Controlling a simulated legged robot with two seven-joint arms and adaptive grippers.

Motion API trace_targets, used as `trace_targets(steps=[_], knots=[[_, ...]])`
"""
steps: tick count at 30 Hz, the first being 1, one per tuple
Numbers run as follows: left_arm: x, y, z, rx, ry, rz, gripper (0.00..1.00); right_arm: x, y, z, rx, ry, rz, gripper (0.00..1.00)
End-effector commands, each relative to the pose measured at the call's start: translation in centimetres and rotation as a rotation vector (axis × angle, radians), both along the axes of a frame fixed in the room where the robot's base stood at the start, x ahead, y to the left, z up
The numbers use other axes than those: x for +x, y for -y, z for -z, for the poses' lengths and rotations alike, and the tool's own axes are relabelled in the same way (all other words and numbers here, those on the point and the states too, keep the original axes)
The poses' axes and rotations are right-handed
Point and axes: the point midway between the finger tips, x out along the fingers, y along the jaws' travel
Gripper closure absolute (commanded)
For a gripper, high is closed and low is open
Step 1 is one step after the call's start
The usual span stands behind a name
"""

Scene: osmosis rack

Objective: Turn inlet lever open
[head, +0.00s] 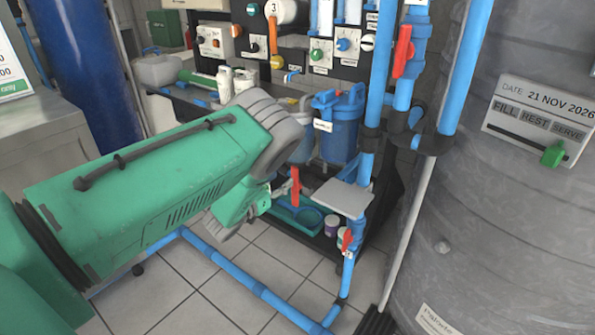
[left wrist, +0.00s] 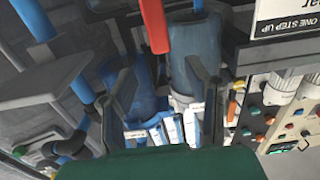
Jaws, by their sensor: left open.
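A red lever (head: 295,187) hangs roughly upright just right of my left gripper (head: 283,188), below the blue filter housings. In the left wrist view a red lever (left wrist: 154,25) shows at the top, ahead of and between the two dark fingers of my left gripper (left wrist: 165,75). The fingers are spread with nothing between them, apart from the lever. In the head view my green forearm and wrist hide part of the pipe and valve there. No label shows which lever is the inlet one. My right gripper is not in view.
Another red lever (head: 347,240) sits low on a blue pipe, and one (head: 403,52) is high up. A blue filter housing (head: 339,125) and grey shelf plate (head: 342,197) stand close by. A large grey tank (head: 480,215) fills the right. Blue pipe (head: 245,283) crosses the tiled floor.

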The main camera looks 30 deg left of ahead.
Motion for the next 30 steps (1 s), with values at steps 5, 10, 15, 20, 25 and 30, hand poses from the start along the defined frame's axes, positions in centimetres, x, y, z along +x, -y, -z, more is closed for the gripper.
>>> trace_targets(steps=[5, 10, 15, 20, 25, 30], knots=[[3.8, 0.3, 0.2, 0.001, 0.003, 0.002, 0.57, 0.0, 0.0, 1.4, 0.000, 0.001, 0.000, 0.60], [6.3, 0.4, 0.2, 0.000, 0.001, 0.001, 0.57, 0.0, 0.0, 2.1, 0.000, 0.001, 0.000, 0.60], [7.4, 0.5, 0.1, 0.000, 0.001, 0.000, 0.57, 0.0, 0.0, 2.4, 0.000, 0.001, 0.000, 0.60], [7.6, 0.5, 0.0, 0.000, 0.000, -0.001, 0.57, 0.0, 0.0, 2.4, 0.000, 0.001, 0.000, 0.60], [7.6, 0.5, 0.0, 0.000, -0.001, -0.001, 0.67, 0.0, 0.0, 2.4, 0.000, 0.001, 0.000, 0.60], [7.6, 0.5, 0.0, 0.000, -0.001, -0.001, 1.00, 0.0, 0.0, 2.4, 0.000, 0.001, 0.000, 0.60]])
